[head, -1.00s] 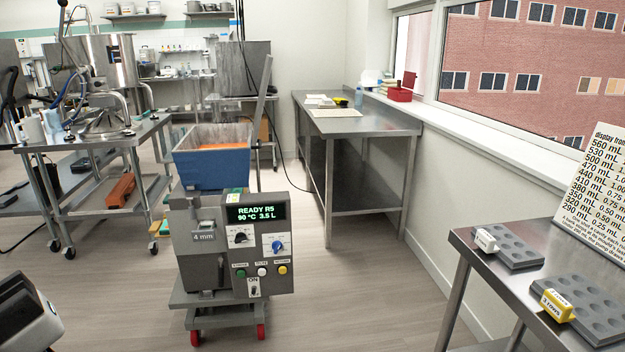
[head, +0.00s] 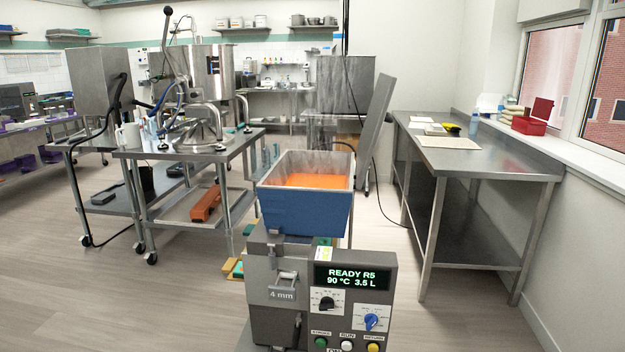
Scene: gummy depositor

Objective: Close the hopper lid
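The hopper (head: 305,212) is a blue open-topped bin with a pale inner rim, on top of the grey depositor (head: 325,295). Orange material (head: 303,180) shows inside it, with faint steam above. The hopper lid (head: 374,122) is a grey panel standing up and tilted slightly back at the hopper's right side, so the hopper is open. The depositor's display reads READY R5, 90 °C, 3.5 L. My gripper is not in view.
A steel table (head: 470,165) stands behind and right of the depositor. A cart (head: 185,152) with a kettle (head: 205,80) stands at the left. Floor (head: 150,300) is clear at the front left. A red box (head: 530,124) sits on the windowsill.

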